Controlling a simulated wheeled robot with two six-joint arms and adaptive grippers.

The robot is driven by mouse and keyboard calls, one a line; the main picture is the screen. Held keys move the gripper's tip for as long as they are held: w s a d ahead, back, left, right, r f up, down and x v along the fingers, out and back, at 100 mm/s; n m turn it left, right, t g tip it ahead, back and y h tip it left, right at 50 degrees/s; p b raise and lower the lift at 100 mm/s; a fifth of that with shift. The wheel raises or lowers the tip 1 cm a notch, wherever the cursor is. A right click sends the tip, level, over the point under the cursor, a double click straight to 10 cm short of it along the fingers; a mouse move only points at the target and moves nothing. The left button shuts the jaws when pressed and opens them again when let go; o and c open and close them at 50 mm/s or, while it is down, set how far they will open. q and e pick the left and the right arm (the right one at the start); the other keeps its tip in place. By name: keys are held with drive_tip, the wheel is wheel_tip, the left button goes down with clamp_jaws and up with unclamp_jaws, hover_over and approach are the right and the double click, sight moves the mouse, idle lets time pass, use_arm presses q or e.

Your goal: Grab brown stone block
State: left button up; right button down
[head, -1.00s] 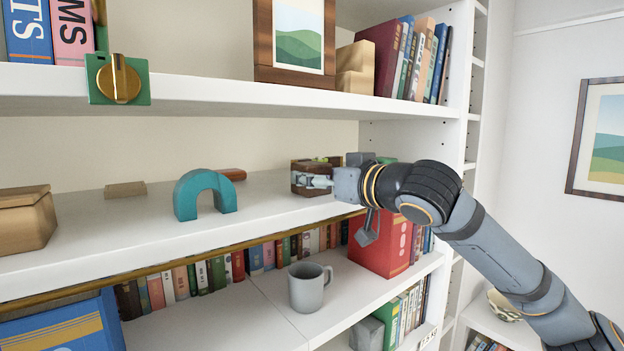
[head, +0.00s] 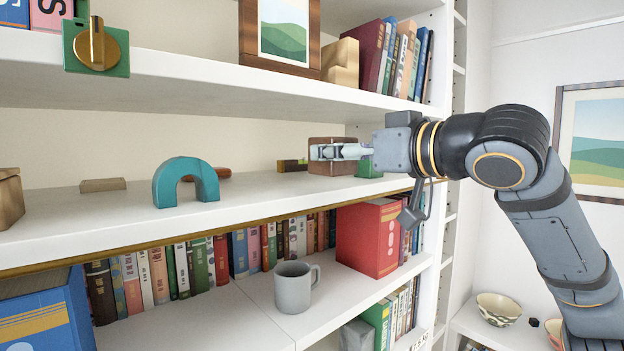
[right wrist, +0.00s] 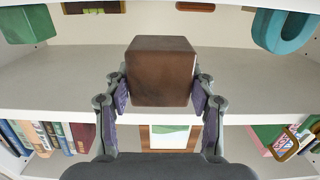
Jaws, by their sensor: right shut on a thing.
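The brown stone block (head: 332,168) is a dark brown cube at the right part of the middle shelf. My right gripper (head: 325,152) reaches in from the right and is shut on it, its near finger covering part of the block's face. In the right wrist view the block (right wrist: 160,65) sits between the two fingers, one against each side. I cannot tell whether the block's underside touches the shelf. My left gripper is not in view.
A green block (head: 368,169) and a dark green-brown piece (head: 292,165) are close by. A teal arch (head: 185,180), a red-brown piece (head: 205,174) and a flat tan block (head: 103,184) are farther left. The upper shelf (head: 240,82) hangs above; a grey mug (head: 294,288) stands below.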

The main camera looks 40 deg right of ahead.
use_arm(q)
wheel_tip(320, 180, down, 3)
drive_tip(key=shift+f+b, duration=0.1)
drive_tip(key=shift+b, duration=0.75)
use_arm(e)
drive_tip(key=s, duration=0.8)
drive_tip(key=shift+s+d, duration=0.2)
drive_tip(key=shift+d, duration=0.1)
